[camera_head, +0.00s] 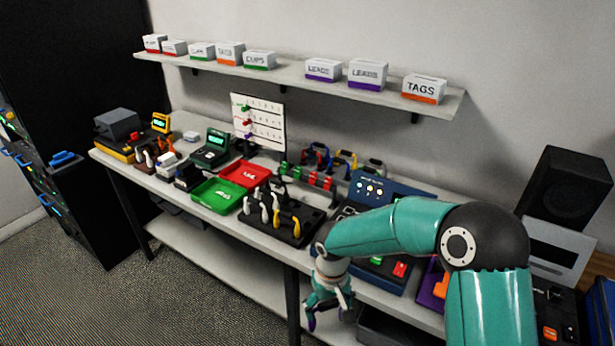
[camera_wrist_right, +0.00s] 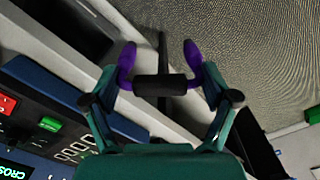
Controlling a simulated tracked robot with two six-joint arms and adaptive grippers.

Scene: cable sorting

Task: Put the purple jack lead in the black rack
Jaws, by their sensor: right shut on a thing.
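My right gripper (camera_head: 328,298) hangs in front of the bench's front edge, right of the middle. It is shut on the purple jack lead (camera_wrist_right: 127,65). In the right wrist view, the lead's black bar (camera_wrist_right: 160,84) lies across between the fingertips, with a rounded purple piece at each end. Purple also shows below the fingers in the head view (camera_head: 312,322). The black rack (camera_head: 268,232) is on the bench, left of the gripper, with white and yellow jack leads standing in it. My left gripper is not in view.
Red (camera_head: 246,173) and green (camera_head: 216,196) trays lie left of the rack. A blue panel unit (camera_head: 390,190) stands behind my right arm. A wall shelf (camera_head: 300,80) holds labelled boxes. A speaker (camera_head: 563,195) is at the right. The floor left of the gripper is clear.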

